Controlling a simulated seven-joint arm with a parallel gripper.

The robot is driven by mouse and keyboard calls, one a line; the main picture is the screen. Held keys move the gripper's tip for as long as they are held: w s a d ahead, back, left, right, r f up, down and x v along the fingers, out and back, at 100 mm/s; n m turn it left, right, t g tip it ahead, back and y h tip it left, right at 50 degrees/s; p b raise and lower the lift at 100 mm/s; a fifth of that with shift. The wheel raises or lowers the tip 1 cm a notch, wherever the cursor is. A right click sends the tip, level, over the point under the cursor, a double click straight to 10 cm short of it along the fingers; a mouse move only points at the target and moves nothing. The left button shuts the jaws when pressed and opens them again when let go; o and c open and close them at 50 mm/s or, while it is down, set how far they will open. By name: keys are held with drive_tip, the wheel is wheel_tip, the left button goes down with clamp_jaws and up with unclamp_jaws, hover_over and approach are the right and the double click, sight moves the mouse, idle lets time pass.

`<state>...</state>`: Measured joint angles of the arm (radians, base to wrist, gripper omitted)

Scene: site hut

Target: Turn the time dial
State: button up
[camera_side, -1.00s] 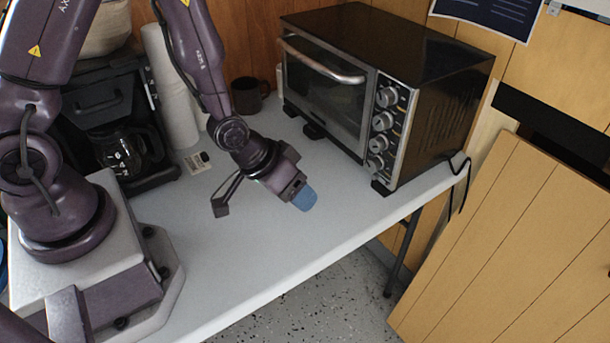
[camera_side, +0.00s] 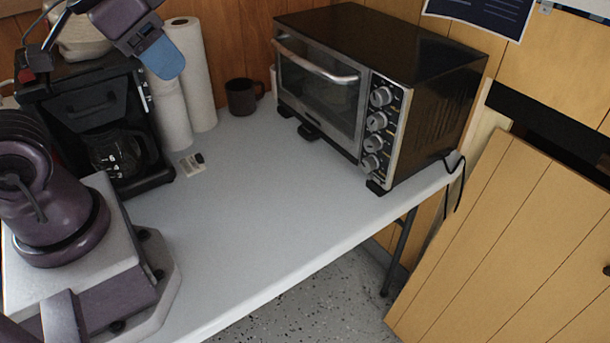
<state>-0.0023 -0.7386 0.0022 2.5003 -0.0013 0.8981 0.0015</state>
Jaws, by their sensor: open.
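The toaster oven (camera_side: 425,45) stands on the table at the back right, with its glass door shut. A vertical column of several grey dials runs down its front panel, from the top dial (camera_side: 381,96) to the bottom dial (camera_side: 370,163). The labels are too small to read, so I cannot tell which one is the time dial. My gripper (camera_side: 102,62) is at the upper left, in front of the coffee maker and paper towels in the picture. Its fingers are wide apart and empty, one blue-tipped. It is far left of the dials, touching none of them.
A coffee maker (camera_side: 85,110) and paper towel rolls (camera_side: 192,75) stand at the left back. A dark mug (camera_side: 242,97) is left of the oven. A small card with a dark object (camera_side: 193,164) lies on the table (camera_side: 270,220). The table before the oven is clear.

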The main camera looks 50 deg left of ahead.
drive_tip(key=w+d+f+m+t+h, duration=0.1)
drive_tip(key=w+d+f, duration=0.35)
drive_tip(key=w, duration=0.35)
drive_tip(key=w+d+f+m+t+h, duration=0.1)
drive_tip(key=w+d+f, duration=0.3)
drive_tip(key=w+f, duration=0.25)
drive_tip(key=m+t+y, duration=0.5)
drive_tip(key=m+t, duration=0.1)
approach(365, 167)
drive_tip(key=s+f, duration=0.2)
drive_tip(key=s, duration=0.1)
drive_tip(key=shift+s, duration=0.2)
drive_tip(key=shift+s+f+m+t, duration=0.2)
drive_tip(key=shift+f+m+t, duration=0.1)
drive_tip(key=shift+m+t, duration=0.55)
drive_tip(key=m+t, duration=0.2)
drive_tip(key=m, duration=0.1)
drive_tip(key=shift+s+h, duration=0.3)
drive_tip(key=shift+s, duration=0.1)
drive_tip(key=w, duration=0.4)
drive_tip(key=w+a, duration=0.1)
drive_tip(key=w, duration=0.7)
drive_tip(key=shift+w+a+f, duration=0.35)
drive_tip(key=shift+w+a, duration=0.05)
